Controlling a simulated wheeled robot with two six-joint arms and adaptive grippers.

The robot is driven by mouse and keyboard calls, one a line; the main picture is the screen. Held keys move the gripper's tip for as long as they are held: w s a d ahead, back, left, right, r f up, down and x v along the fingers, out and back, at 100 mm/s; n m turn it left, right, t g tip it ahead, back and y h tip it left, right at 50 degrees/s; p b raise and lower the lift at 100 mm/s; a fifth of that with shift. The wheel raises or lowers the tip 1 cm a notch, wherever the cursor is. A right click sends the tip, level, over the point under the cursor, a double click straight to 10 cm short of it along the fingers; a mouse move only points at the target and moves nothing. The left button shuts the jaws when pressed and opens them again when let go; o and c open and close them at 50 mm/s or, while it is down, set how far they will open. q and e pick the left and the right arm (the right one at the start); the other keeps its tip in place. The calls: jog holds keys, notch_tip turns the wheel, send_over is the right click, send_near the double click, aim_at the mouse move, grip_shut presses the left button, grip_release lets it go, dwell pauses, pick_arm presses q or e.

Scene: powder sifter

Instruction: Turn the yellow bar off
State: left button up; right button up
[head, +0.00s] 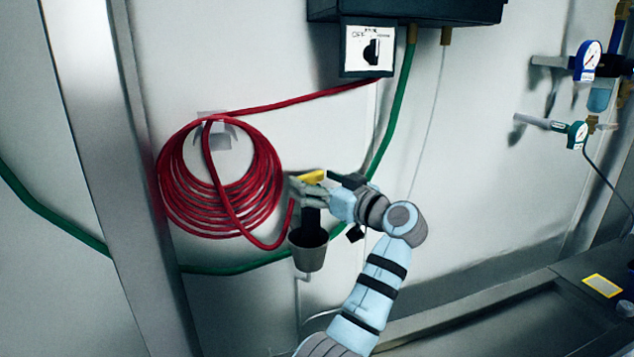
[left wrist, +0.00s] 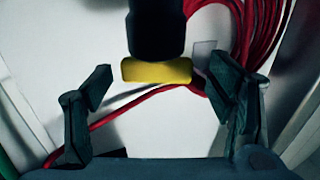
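The yellow bar (head: 312,177) is a short handle at the wall, just right of the red hose coil. In the left wrist view the yellow bar (left wrist: 156,71) lies crosswise against a thick black cylinder (left wrist: 155,30). My left gripper (head: 300,190) is at the bar and partly overlaps it in the head view. In the left wrist view its two dark fingers (left wrist: 155,80) are spread wide, with the bar showing between their tips. I see no finger closed on the bar; whether one touches it is unclear. My right gripper is not in view.
A grey cup (head: 308,257) hangs just below my left gripper. A coiled red hose (head: 220,185) hangs on the wall to the left. A green hose (head: 394,105) runs down at the right. A switch box (head: 367,48) sits above, with gauges (head: 588,60) at far right.

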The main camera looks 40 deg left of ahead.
pick_arm(q)
jog(key=shift+d, duration=0.1)
jog(key=v, duration=1.2)
